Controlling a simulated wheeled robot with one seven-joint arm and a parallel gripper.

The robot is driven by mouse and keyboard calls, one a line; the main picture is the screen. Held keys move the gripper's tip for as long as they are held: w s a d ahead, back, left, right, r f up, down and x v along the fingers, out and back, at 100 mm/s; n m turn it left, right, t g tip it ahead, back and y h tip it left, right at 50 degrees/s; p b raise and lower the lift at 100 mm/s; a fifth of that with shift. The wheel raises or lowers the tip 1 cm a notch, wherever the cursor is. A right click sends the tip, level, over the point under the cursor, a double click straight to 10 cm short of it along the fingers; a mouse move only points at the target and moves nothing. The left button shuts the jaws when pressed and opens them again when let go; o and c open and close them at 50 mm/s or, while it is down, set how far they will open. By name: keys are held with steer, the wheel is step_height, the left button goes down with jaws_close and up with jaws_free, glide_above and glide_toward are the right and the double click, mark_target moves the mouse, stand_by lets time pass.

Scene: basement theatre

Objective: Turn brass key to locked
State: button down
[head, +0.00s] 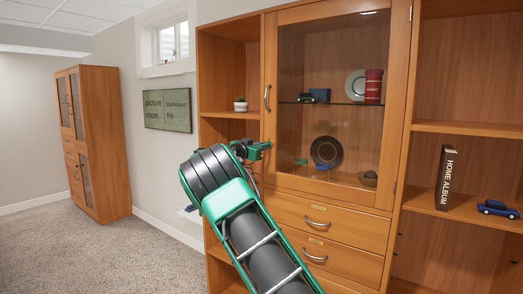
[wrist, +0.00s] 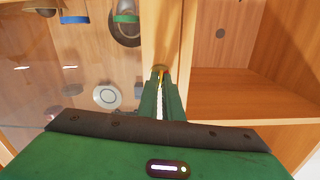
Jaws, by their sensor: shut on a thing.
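My gripper (head: 264,147) is at the left frame of the glass cabinet door (head: 269,55), below the door's metal handle (head: 267,98). In the wrist view its two green fingers (wrist: 161,76) are close together at the wooden door frame (wrist: 163,25). They are shut on the brass key (wrist: 158,69), of which only a small yellowish bit shows between the fingertips. The key's turn angle cannot be made out. In the head view my gripper hides the key and its lock. The door looks closed.
Drawers with handles (head: 317,223) lie below the door.

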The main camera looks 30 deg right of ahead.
steer(key=m, duration=1.6)
steer(key=shift+f, duration=0.2)
steer(key=shift+a, duration=0.1)
stand_by(0.3)
steer(key=c, duration=2)
jaws_free()
steer(key=shift+f, duration=0.1)
steer(key=v, duration=1)
steer(key=shift+s+a, duration=0.2)
steer(key=shift+a, duration=0.05)
